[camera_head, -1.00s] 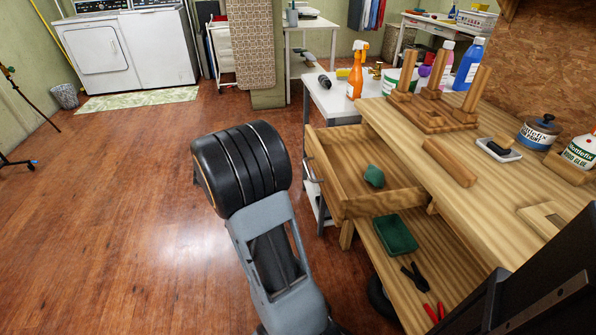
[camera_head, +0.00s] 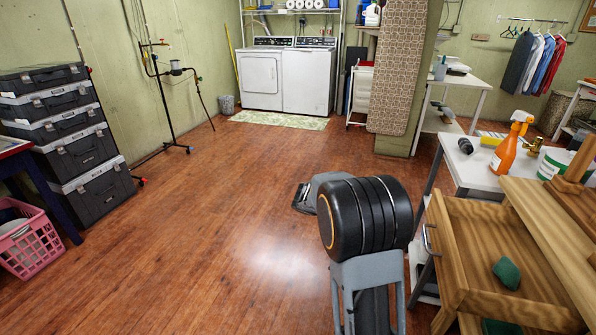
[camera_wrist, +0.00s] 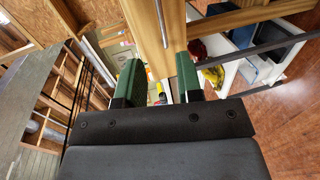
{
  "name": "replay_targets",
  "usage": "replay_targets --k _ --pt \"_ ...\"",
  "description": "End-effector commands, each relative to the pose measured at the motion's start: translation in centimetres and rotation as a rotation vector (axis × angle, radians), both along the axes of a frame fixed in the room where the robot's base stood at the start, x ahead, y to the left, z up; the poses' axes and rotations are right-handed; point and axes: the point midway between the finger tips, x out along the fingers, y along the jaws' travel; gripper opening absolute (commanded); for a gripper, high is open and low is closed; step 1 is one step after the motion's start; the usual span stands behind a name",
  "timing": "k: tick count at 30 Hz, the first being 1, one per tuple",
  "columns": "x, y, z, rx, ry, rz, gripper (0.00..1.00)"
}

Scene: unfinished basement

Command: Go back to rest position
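My gripper (camera_wrist: 160,80) shows in the wrist view, with two dark fingers and green pads. The fingers stand apart with a clear gap and nothing held between them. A wooden post and some blurred clutter show beyond the gap, apart from the pads.
Black crates (camera_head: 92,185) and a pink basket (camera_head: 30,245) are at left. The middle floor (camera_head: 200,220) is clear.

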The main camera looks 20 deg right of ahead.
Motion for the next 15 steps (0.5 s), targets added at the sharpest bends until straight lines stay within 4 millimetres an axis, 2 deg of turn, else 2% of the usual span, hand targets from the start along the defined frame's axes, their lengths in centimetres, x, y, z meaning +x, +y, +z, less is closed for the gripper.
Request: replay_targets --k 4,8,11,15 --pt "-0.1 0.1 0.4 0.013 -0.004 0.003 0.33" --pt "-0.9 1.5 2.9 0.124 -0.042 0.03 0.33" --pt "-2.0 3.8 5.9 0.303 -0.106 0.085 0.33" --pt "-3.5 8.5 10.1 0.611 -0.237 0.228 0.33"
